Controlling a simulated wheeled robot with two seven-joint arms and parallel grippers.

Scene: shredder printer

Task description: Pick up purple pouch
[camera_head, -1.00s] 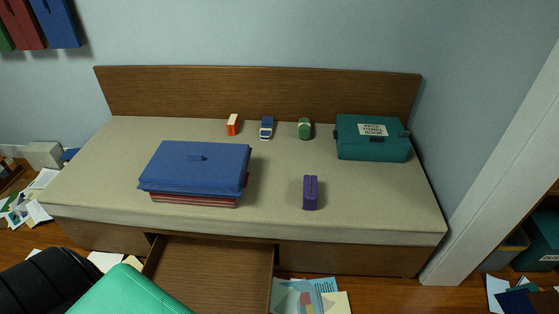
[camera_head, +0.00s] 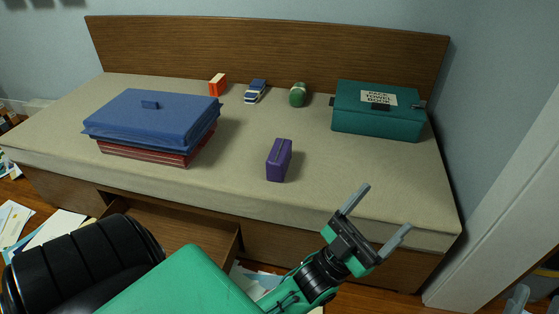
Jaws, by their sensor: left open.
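The purple pouch (camera_head: 279,160) stands upright on the beige bed top, near the front edge and right of the blue box. My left gripper (camera_head: 384,208) is open and empty. In the picture it is to the right of the pouch and lower, over the bed's front edge, with its fingers apart and pointing up and to the right. It does not touch the pouch. Grey tips at the bottom right corner look like part of my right gripper (camera_head: 535,297); most of it is cut off.
A blue box (camera_head: 150,118) on red-edged layers is on the left of the bed (camera_head: 340,180). A teal box (camera_head: 378,112) is at the right. Small orange (camera_head: 217,85), blue (camera_head: 255,92) and green (camera_head: 298,95) items line the back. A drawer (camera_head: 170,222) is open below.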

